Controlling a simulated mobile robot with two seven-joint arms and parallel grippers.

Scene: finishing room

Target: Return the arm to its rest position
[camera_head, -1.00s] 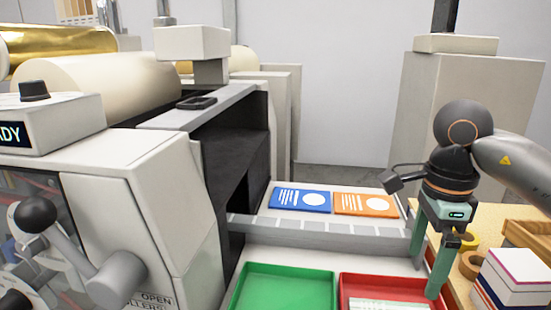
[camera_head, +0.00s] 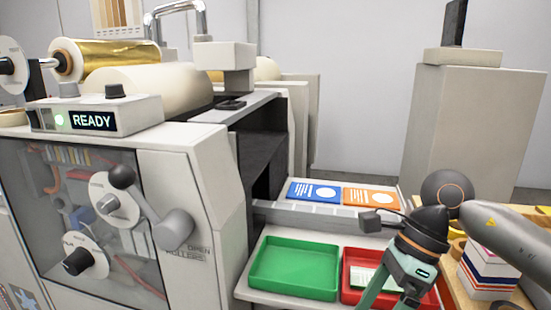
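My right gripper (camera_head: 388,296) hangs from the arm that comes in from the right. It is tilted, with its two green fingers spread apart and nothing visible between them. Its fingers are in front of the red tray (camera_head: 347,293) in the picture, and the lower ends are at or near the bottom edge. I cannot tell whether they touch the tray. The red tray holds a pale printed card (camera_head: 366,277), partly hidden by the gripper. My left gripper is not in view.
An empty green tray (camera_head: 262,286) lies left of the red one. A blue card (camera_head: 313,191) and an orange card (camera_head: 370,198) lie on the ledge behind. The machine (camera_head: 186,150), with a READY display, fills the left. A stack of boxes (camera_head: 485,272) stands right.

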